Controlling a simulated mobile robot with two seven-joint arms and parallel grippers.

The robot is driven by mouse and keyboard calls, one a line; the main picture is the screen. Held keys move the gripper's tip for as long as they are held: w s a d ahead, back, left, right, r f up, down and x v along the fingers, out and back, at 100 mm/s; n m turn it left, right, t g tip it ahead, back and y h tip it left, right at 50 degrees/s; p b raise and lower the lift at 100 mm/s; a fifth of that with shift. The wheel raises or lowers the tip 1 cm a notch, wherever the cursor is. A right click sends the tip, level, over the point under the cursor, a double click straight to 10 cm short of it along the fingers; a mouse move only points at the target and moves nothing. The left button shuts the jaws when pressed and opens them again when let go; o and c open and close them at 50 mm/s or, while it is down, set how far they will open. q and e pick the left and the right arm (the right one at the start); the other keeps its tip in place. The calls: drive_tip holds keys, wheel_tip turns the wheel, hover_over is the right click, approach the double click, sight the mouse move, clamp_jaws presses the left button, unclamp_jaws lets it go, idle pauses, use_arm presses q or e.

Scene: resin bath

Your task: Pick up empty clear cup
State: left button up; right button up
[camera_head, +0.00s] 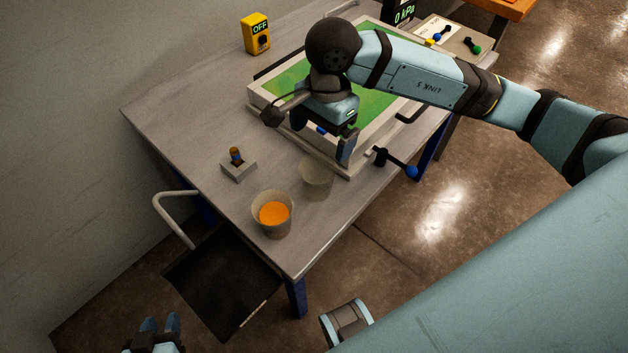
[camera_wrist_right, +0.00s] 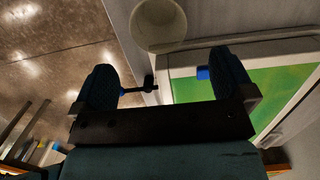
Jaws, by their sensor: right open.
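The empty clear cup (camera_head: 316,178) stands on the grey table near its front edge, to the right of a cup of orange liquid (camera_head: 272,214). In the right wrist view the empty cup (camera_wrist_right: 158,26) shows at the top, beyond the fingertips. My right gripper (camera_head: 338,145) is over the frame's front edge, just behind and above the empty cup, open with nothing between its fingers; it also shows in the right wrist view (camera_wrist_right: 163,80).
A pale-framed green tray (camera_head: 262,97) lies under my right arm, with a blue-tipped valve handle (camera_head: 411,171) at its near corner. A small block with a brown-topped peg (camera_head: 238,166) stands left of the cups. A yellow OFF box (camera_head: 256,34) is at the back. A black bin (camera_head: 222,285) hangs at the front.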

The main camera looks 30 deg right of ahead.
sight(318, 171)
drive_tip(key=f, duration=0.6)
drive_tip(key=a+f+b, duration=0.1)
drive_tip(key=f, duration=0.2)
drive_tip(key=shift+s+f, duration=0.3)
drive_tip(key=shift+f, duration=0.05)
drive_tip(key=c, duration=0.8)
